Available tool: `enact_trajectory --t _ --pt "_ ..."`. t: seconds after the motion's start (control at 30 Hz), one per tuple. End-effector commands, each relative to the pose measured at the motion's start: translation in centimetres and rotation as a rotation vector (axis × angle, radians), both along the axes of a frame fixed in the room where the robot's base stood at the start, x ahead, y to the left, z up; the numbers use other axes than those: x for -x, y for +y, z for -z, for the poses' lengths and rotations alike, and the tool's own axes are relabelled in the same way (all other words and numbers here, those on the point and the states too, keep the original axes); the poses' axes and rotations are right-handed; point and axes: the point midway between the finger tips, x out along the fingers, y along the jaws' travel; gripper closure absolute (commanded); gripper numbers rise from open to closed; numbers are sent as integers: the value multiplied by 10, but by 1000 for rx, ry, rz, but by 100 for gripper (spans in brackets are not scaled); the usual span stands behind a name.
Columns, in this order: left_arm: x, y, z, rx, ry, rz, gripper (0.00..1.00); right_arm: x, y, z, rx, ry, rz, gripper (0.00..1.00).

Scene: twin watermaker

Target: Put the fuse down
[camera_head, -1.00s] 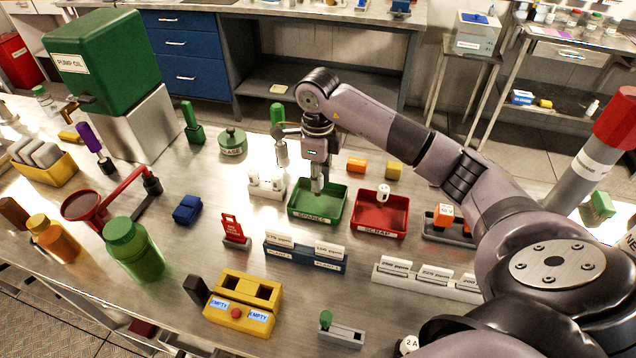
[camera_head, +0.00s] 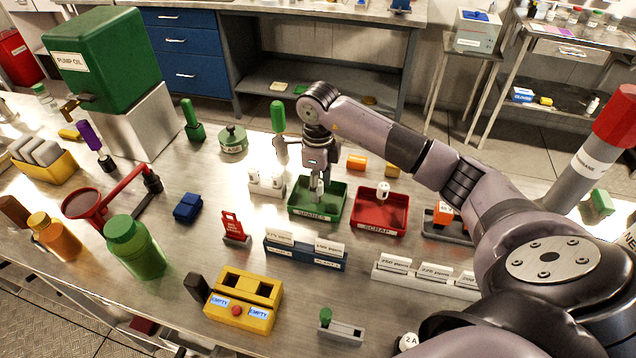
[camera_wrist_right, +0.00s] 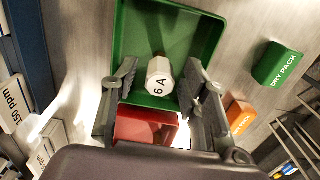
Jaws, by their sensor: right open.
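A white fuse marked 6 A (camera_wrist_right: 160,76) is in the green spares tray (camera_wrist_right: 205,30) in the right wrist view. My right gripper (camera_wrist_right: 161,70) is open, with one finger on each side of the fuse and gaps visible between. In the head view my right gripper (camera_head: 316,190) reaches down into the green spares tray (camera_head: 300,212), largely hiding the fuse there. My left gripper is not in view.
The red scrap tray (camera_head: 362,228) stands right of the green tray and holds a white fuse (camera_head: 383,189). A white holder (camera_head: 262,190) stands close on the left. A blue rack with cards (camera_head: 300,257) is in front. Orange (camera_head: 357,162) and yellow blocks lie behind.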

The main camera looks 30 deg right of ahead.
Motion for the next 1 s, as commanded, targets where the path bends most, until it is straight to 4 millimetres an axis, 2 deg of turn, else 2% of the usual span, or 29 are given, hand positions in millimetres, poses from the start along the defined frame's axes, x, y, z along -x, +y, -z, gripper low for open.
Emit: enact_trajectory --t 0.27,0.37,0.6,0.8,1.0 --pt "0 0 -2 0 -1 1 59 -1 0 -7 -1 -2 0 59" --pt "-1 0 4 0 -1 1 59 -2 0 -21 0 -6 0 59" --pt "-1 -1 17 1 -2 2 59 -1 0 -74 1 -7 0 59" --pt "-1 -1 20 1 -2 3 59 -1 0 -110 1 -3 1 59" --pt "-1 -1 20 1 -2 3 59 0 0 -123 1 -1 0 59"
